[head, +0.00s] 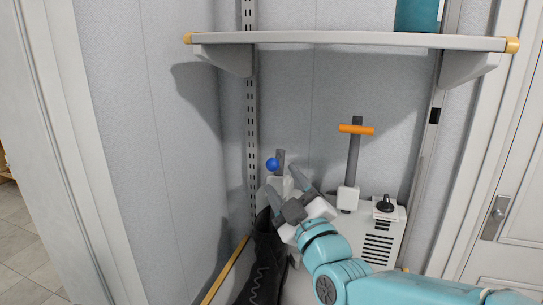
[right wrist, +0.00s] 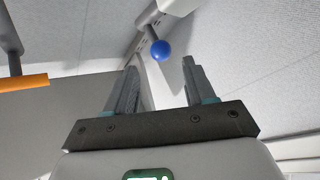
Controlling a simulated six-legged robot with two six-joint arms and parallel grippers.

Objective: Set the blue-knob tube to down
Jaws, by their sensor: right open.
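The blue knob (head: 272,164) is a small ball beside a short grey tube (head: 280,156) that stands up from a white base near the back corner. In the right wrist view the blue knob (right wrist: 160,50) sits at the end of a grey rod, just beyond the gap between the fingertips. My right gripper (head: 281,181) is open and empty, with its fingers pointing toward the knob and apart from it. In the right wrist view its two fingers (right wrist: 159,75) stand on either side of the gap. The gripper partly hides the knob's base. My left gripper is not in view.
A taller grey lever with an orange crossbar (head: 356,129) stands right of the knob. A white vented box (head: 378,243) with a black dial (head: 385,204) is behind my right arm. A black laced boot (head: 262,260) is below the gripper. A shelf (head: 350,40) spans above.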

